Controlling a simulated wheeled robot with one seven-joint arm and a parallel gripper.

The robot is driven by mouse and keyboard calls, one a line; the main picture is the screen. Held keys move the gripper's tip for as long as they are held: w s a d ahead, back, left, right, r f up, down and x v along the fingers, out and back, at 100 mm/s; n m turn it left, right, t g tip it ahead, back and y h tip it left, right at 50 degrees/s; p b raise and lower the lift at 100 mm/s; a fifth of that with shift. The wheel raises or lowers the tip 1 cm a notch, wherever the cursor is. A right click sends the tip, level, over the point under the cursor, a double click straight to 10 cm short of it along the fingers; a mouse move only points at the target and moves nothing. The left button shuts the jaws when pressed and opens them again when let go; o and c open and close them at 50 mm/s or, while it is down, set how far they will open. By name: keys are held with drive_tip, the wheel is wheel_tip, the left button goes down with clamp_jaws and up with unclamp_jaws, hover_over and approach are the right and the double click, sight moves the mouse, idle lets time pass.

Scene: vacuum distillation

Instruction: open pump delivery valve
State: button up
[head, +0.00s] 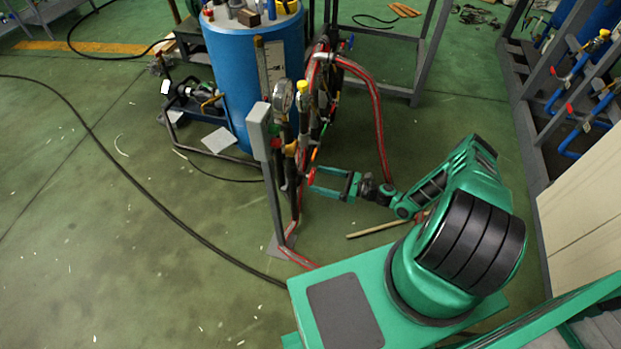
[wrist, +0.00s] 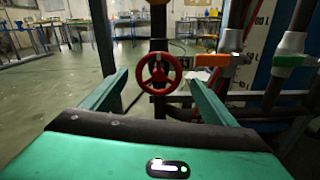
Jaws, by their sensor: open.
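A red handwheel valve (wrist: 159,74) sits on a dark vertical pipe in the middle of the wrist view, between and beyond my two green fingers. My gripper (wrist: 155,85) is open, with one finger on each side of the wheel in the picture. The wrist view does not show contact with the wheel. In the head view, my gripper (head: 330,182) reaches left toward the pipe stand, and a small red part of the wheel (head: 311,177) shows at its fingertips.
A grey box (head: 259,131), a gauge (head: 283,95) and red hoses (head: 378,115) are on the pipe stand. A blue tank (head: 232,75) stands behind it. An orange lever (wrist: 212,60) is right of the wheel. Open green floor (head: 130,220) lies left.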

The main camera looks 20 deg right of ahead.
sight(314, 177)
drive_tip(key=shift+x, duration=2)
drive_tip(key=c, duration=1)
